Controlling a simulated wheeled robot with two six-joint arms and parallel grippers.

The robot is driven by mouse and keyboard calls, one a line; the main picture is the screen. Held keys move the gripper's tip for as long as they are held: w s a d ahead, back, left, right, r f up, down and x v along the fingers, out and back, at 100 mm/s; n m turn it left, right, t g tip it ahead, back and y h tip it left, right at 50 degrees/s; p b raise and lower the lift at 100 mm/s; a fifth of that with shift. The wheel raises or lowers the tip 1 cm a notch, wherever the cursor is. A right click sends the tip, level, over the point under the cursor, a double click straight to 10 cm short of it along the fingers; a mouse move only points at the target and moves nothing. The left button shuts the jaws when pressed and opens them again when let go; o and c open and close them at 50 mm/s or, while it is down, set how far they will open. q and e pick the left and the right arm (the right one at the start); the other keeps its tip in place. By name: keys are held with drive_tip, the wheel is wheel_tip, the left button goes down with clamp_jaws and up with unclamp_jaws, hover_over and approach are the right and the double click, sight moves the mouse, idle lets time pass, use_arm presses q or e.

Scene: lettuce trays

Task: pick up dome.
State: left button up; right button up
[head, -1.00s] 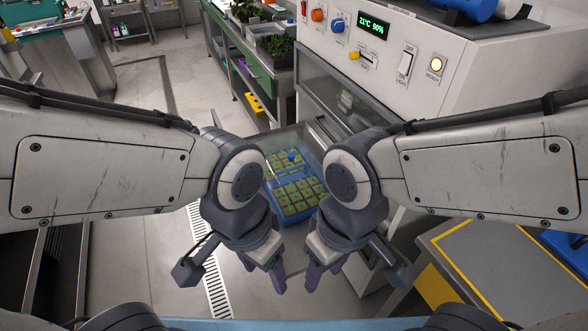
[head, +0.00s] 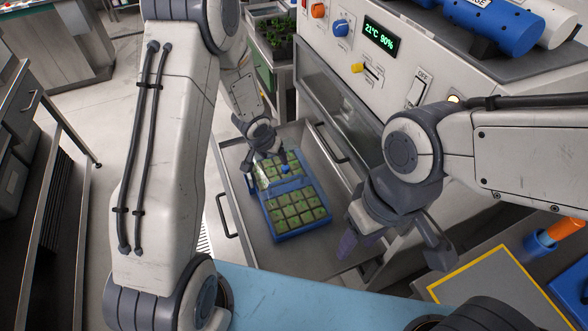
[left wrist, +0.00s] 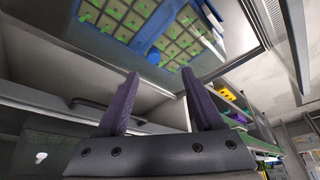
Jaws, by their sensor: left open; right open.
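The clear dome (head: 268,177) with a blue knob (head: 286,169) covers the far part of a blue seedling tray (head: 295,236) in an open drawer. The near seedlings are uncovered. My left gripper (head: 275,158) is over the far end of the dome, close to the knob. It is open and empty in the left wrist view (left wrist: 162,90), where the blue knob (left wrist: 153,56) shows above and beyond the fingers, apart from them. My right gripper (head: 359,243) is open and empty, to the right of the tray.
The metal drawer (head: 250,232) has walls around the tray. The white machine (head: 345,75) with knobs and a display stands behind it to the right. A blue surface (head: 290,300) lies in front. An orange-handled thing in a blue cup (head: 541,245) stands at the right.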

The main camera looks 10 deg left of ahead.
use_arm(q)
drive_tip(key=b, duration=0.2)
hover_over(285, 167)
drive_tip(key=s, duration=0.3)
drive_tip(key=f, duration=0.4)
drive_tip(key=shift+w+a+f, duration=0.15)
drive_tip(key=shift+a+f, duration=0.05)
drive_tip(key=shift+f, duration=0.1)
drive_tip(key=b+x, duration=0.1)
drive_tip(key=x, duration=0.4)
drive_tip(key=shift+b, duration=0.4)
clamp_jaws()
